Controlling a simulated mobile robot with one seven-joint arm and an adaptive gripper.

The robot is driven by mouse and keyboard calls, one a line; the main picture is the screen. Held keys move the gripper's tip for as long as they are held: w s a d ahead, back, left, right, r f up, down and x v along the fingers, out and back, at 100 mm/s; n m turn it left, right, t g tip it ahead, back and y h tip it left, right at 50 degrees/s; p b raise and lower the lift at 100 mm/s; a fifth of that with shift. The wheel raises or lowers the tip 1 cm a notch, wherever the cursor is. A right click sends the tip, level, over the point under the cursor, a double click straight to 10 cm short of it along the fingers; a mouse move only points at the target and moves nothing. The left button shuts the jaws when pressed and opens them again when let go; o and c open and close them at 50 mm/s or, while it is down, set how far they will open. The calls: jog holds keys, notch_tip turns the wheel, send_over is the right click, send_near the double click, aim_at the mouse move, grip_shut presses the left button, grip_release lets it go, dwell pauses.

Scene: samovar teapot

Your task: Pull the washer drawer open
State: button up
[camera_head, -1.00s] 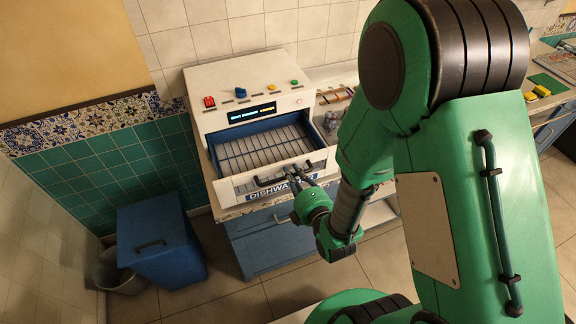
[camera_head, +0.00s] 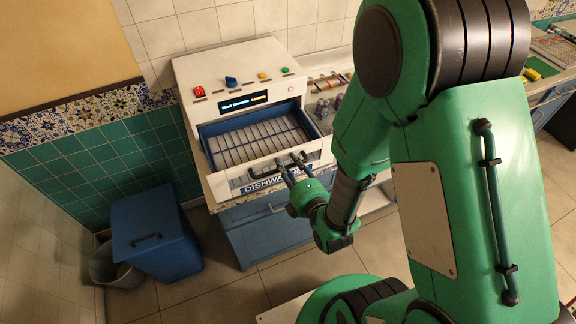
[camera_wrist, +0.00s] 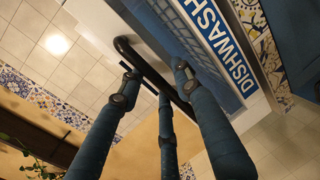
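The white dishwasher (camera_head: 235,75) stands on the counter, with its blue-walled drawer (camera_head: 205,152) slid out and an empty slatted rack showing inside. The drawer front has a dark bar handle (camera_head: 262,171) and a DISHWASHER label. My gripper (camera_head: 290,163) is at the right part of the handle.
Blue cabinets (camera_head: 262,236) stand below the counter. A blue bin (camera_head: 155,232) and a grey bucket (camera_head: 108,266) are on the floor to the left. Cutlery and cups (camera_head: 325,104) lie right of the dishwasher. The floor before the cabinet is partly clear.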

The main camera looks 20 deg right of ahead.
jog(key=v, duration=0.7)
jog(key=shift+s, duration=0.3)
dwell(0.7)
jog(key=shift+w+d+r+m, duration=0.15)
jog(key=shift+w+d+m, duration=0.15)
jog(key=shift+w+m, duration=0.3)
notch_tip(320, 180, up, 13)
jog(key=w+m+g, duration=0.1)
jog(key=m+g, duration=0.5)
jog(key=m, duration=0.5)
jog(key=s+a+r+m+g, duration=0.1)
jog(key=s+r+m+g, duration=0.1)
jog(key=s+r, duration=0.4)
jog(key=s+a+r+m+g, duration=0.2)
jog(key=s+r+m, duration=0.1)
jog(key=s+r, duration=0.3)
jog(key=shift+s+a+m, duration=0.25)
jog(key=shift+s+m, duration=0.15)
jog(key=shift+s, duration=0.5)
